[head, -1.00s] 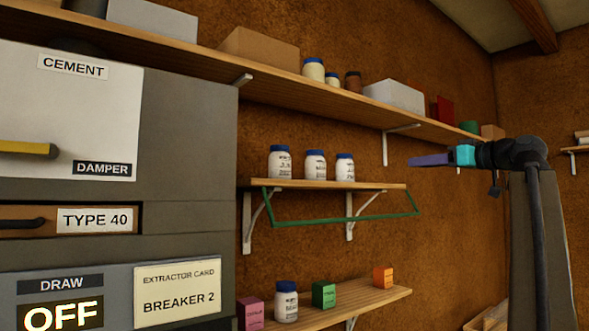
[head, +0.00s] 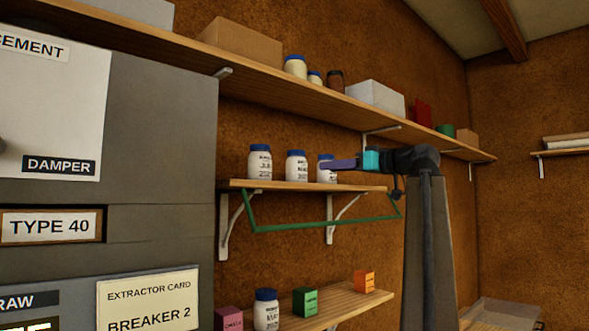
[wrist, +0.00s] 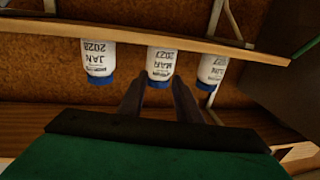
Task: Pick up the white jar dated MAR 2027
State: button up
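Three white jars with blue lids stand on the middle shelf (head: 300,187). The wrist view is upside down; there the middle jar, MAR 2027 (wrist: 160,62), hangs between the JAN 2028 jar (wrist: 98,60) on the left and another 2027 jar (wrist: 213,68) on the right. In the head view the MAR jar (head: 297,168) is also the middle one. My gripper (head: 324,165) overlaps the right-hand jar (head: 327,175) there and partly hides it. In the wrist view my gripper (wrist: 158,88) has its fingers apart, nothing held, pointing toward the MAR 2027 jar.
A green rail (head: 320,226) runs along the shelf front. A lower shelf (head: 340,305) holds another white jar (head: 266,312) and pink, green and orange boxes. A long upper shelf (head: 330,100) carries boxes and jars. A grey cabinet (head: 160,140) stands at left.

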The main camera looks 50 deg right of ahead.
aim_at(305, 168)
jog(key=o, duration=0.9)
jog(key=shift+d, duration=0.15)
jog(key=shift+o, duration=1)
jog(key=shift+w, duration=0.15)
jog(key=w, duration=0.2)
jog(key=w+p, duration=0.1)
jog(key=w, duration=0.1)
jog(key=w+p, duration=0.1)
jog(key=w, duration=0.2)
jog(key=shift+w+a+r, duration=0.1)
jog(key=shift+a, duration=0.3)
jog(key=shift+w+p, duration=0.35)
jog(key=shift+w, duration=0.15)
jog(key=shift+a, duration=0.1)
jog(key=shift+w+a+r+p, duration=0.1)
jog(key=shift+w+a+p, duration=0.05)
jog(key=shift+w+p, duration=0.45)
jog(key=shift+w+a+p, duration=0.15)
jog(key=shift+w+p, duration=0.3)
jog(key=shift+w, duration=0.25)
jog(key=shift+w+a+p, duration=0.1)
jog(key=shift+w+p, duration=0.3)
jog(key=shift+w, duration=0.9)
